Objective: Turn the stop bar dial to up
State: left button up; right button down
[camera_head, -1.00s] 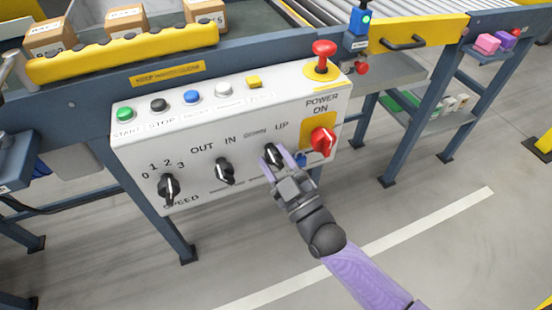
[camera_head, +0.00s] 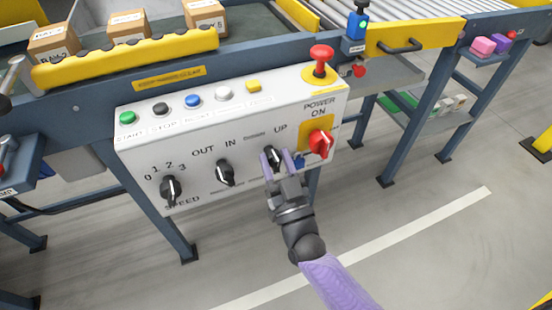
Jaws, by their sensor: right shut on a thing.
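The stop bar dial (camera_head: 274,152) is a black knob with a pale pointer on the white control panel (camera_head: 262,113). The word UP is printed above it to the right; the label above it to the left is too blurred to read. My right gripper (camera_head: 278,160) has its two purple fingers on either side of this knob, shut on it, and they hide part of the knob and pointer. Which way the pointer faces is hard to tell. My left gripper is not in view.
The OUT/IN dial (camera_head: 225,173) and the speed dial (camera_head: 172,190) sit to the left on the panel. A red power switch (camera_head: 320,143) is close on the right, below a red mushroom button (camera_head: 321,53). Several push buttons line the top. Open floor lies in front.

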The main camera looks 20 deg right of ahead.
jog(key=m+h, duration=0.2)
jog(key=m, duration=0.1)
jog(key=shift+m+p, duration=0.3)
jog(key=shift+m, duration=0.1)
jog(key=shift+d+f+m+g+h, duration=0.1)
jog(key=shift+m+g+h, duration=0.35)
jog(key=shift+m, duration=0.75)
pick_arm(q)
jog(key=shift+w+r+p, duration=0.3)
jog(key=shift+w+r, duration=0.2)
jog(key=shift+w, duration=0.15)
pick_arm(e)
jog(key=shift+m+h, duration=0.25)
jog(key=shift+m, duration=0.25)
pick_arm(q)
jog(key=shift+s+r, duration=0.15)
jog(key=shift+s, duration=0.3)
pick_arm(e)
jog(key=shift+f+m, duration=0.1)
jog(key=shift+m, duration=0.2)
jog(key=c, duration=0.6)
grip_release()
